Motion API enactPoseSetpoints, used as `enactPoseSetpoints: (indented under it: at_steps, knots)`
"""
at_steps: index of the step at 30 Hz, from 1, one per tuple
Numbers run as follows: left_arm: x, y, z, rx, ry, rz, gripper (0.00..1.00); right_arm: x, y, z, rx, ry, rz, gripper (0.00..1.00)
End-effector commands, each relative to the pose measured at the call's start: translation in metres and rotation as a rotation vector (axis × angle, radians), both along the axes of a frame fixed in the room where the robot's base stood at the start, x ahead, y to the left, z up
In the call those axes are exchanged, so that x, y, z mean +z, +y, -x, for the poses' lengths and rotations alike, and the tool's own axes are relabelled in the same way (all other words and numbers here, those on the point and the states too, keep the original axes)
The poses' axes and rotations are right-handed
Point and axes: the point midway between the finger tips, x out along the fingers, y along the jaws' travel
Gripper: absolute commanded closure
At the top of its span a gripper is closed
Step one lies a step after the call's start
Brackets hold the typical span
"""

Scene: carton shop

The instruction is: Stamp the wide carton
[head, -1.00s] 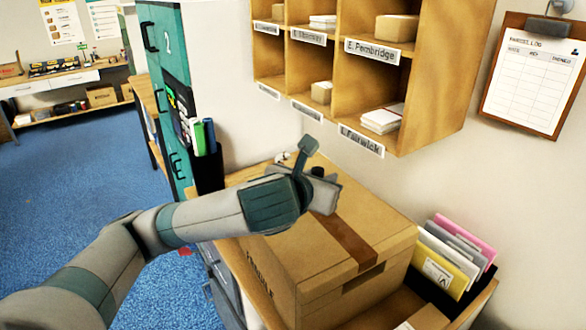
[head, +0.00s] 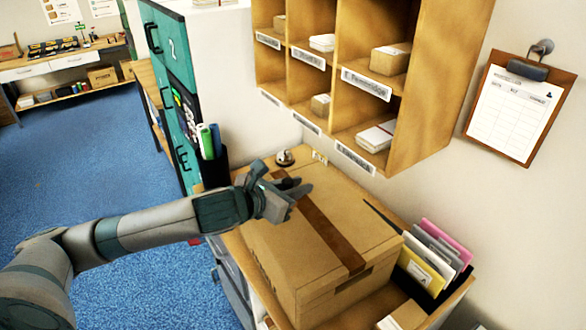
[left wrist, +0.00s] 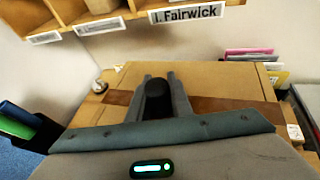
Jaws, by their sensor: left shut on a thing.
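The wide carton (head: 300,262), brown and closed with a darker tape strip along its top, sits on the wooden counter. It also shows in the left wrist view (left wrist: 205,78). My left gripper (head: 290,190) is over the far left part of the carton top, close to the tape. In the left wrist view its two fingers are shut on a dark, rounded thing (left wrist: 157,98), seemingly the stamp's handle. The held thing's underside is hidden, so I cannot tell whether it touches the carton. My right gripper is not in view.
Wooden pigeonholes (head: 420,75) hang above the carton's far side. A small silver bell-like thing (head: 285,157) stands behind the carton. A file holder with coloured folders (head: 437,255) stands at its right. A clipboard (head: 517,110) hangs on the wall. Teal drawers (head: 172,80) stand at left.

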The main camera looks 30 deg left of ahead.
Motion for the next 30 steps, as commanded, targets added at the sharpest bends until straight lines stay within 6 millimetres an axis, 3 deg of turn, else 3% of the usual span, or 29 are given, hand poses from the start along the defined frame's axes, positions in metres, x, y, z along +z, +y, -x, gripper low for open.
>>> enactPoseSetpoints:
  at_steps: [1, 6, 22, 30]
  knots:
    - [0.006, 0.003, 0.003, -0.011, 0.001, -0.003, 0.96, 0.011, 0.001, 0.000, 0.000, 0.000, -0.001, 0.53]
    - [0.005, 0.007, 0.008, -0.038, -0.005, -0.005, 0.96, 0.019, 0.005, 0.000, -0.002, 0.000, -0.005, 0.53]
    - [0.003, 0.007, 0.008, -0.043, -0.008, -0.004, 0.96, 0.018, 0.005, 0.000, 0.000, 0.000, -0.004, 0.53]
    - [-0.010, 0.007, 0.008, -0.043, -0.007, -0.004, 0.96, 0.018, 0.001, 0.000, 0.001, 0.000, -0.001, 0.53]
